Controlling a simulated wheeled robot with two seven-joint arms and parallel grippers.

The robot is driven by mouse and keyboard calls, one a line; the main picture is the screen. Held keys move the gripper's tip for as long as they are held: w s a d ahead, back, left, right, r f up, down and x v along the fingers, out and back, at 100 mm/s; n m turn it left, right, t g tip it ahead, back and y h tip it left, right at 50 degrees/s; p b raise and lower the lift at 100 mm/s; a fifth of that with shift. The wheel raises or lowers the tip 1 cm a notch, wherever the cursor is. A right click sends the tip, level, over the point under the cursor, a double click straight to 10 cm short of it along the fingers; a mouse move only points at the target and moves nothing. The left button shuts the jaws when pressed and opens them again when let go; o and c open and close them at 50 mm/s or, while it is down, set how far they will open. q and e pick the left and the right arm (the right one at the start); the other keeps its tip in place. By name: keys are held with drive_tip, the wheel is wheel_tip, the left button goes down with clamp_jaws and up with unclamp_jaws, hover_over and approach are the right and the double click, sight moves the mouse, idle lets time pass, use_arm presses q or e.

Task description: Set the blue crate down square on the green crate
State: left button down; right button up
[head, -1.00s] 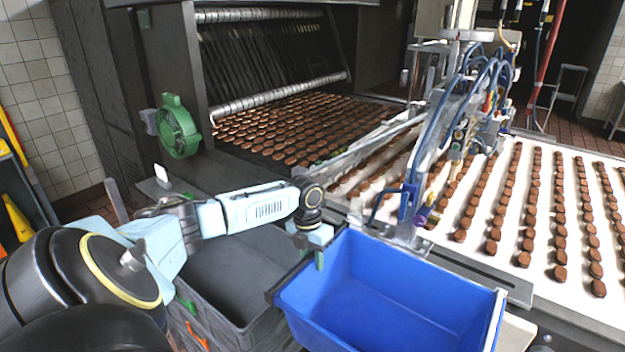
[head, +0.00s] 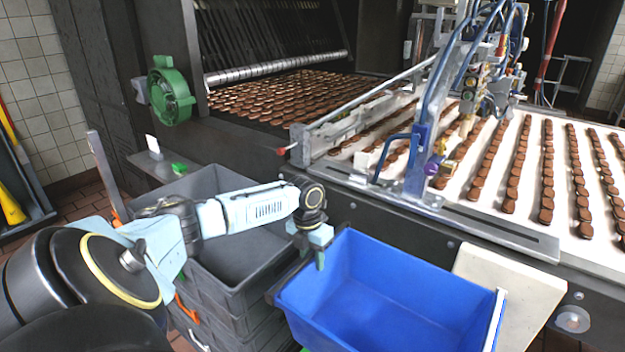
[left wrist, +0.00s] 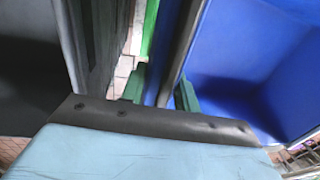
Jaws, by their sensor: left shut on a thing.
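The blue crate (head: 385,285) is empty and hangs upright in front of me at the bottom middle of the head view. My left gripper (head: 319,258) is shut on its left rim. In the left wrist view, the green fingertips (left wrist: 161,90) stand on both sides of the blue crate's wall (left wrist: 255,50). A green strip (left wrist: 150,28) shows below, beside the blue wall, and may be the green crate's edge. The rest of the green crate is hidden or out of frame. My right gripper does not show.
A stack of grey crates (head: 222,182) stands close on the left, under my left arm. The conveyor machine's metal edge (head: 480,228) runs behind the blue crate. A cream panel (head: 520,290) is at its right.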

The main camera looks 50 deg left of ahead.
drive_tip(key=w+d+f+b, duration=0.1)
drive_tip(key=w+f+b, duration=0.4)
drive_tip(key=b, duration=0.7)
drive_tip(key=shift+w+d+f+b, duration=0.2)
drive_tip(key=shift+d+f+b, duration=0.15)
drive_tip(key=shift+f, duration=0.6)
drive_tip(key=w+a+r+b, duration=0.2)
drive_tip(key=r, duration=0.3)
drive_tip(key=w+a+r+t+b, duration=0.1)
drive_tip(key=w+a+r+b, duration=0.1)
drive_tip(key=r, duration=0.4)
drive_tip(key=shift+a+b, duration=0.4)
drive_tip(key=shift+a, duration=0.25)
idle(0.5)
